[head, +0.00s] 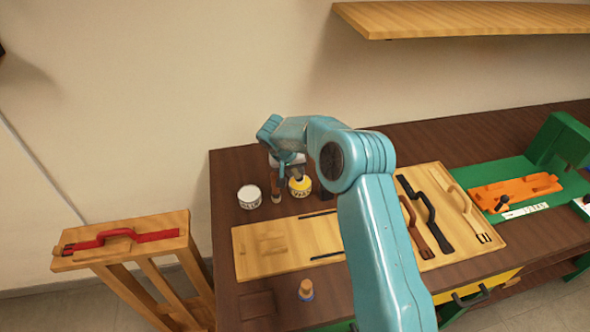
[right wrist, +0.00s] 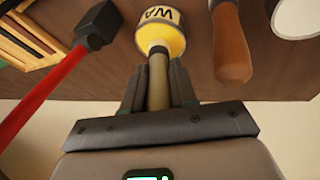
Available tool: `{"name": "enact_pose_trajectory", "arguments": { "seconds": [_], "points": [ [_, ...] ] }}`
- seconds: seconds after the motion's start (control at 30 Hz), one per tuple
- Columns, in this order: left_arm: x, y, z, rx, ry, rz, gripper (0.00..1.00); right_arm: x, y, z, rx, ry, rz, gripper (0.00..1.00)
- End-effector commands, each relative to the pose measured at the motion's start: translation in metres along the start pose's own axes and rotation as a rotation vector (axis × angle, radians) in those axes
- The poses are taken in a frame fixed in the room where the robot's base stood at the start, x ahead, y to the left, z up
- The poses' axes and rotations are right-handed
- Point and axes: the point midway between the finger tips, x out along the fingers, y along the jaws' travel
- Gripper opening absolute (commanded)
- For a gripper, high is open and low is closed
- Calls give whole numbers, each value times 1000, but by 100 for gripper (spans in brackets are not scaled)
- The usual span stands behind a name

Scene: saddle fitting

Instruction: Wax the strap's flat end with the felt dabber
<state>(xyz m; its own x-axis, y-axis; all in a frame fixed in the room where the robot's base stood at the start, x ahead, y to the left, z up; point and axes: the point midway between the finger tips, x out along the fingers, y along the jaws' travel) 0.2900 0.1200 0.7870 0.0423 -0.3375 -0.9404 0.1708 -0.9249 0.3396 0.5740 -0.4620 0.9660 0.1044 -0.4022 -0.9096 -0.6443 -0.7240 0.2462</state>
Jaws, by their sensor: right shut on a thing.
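My right gripper (right wrist: 158,82) is shut on the olive-brown handle of the felt dabber (right wrist: 158,72). The dabber's far end meets the yellow-and-white wax tin (right wrist: 160,22); its felt tip is hidden, and I cannot tell whether it is inside. In the head view the wax tin (head: 301,187) stands at the back of the bench, below my right gripper (head: 283,172). Brown, black and tan straps lie on the wooden board; the black strap (head: 428,204) is in the middle. A red strap (head: 118,238) lies on the wooden stand at left. My left gripper is out of view.
A white tin (head: 249,196) and a brown wooden handle (right wrist: 232,45) stand close to the wax tin. A red-handled tool with a black head (right wrist: 97,25) is near. The board's left part (head: 290,262) is mostly clear.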

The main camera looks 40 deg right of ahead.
Motion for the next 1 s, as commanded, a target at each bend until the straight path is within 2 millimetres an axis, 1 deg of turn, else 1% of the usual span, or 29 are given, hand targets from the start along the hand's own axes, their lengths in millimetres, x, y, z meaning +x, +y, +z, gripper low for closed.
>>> {"name": "enact_pose_trajectory", "arguments": {
  "seconds": [1.0],
  "points": [
    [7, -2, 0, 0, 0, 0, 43, 2, -1, 2, -1, -4, 0, 0]
  ]
}}
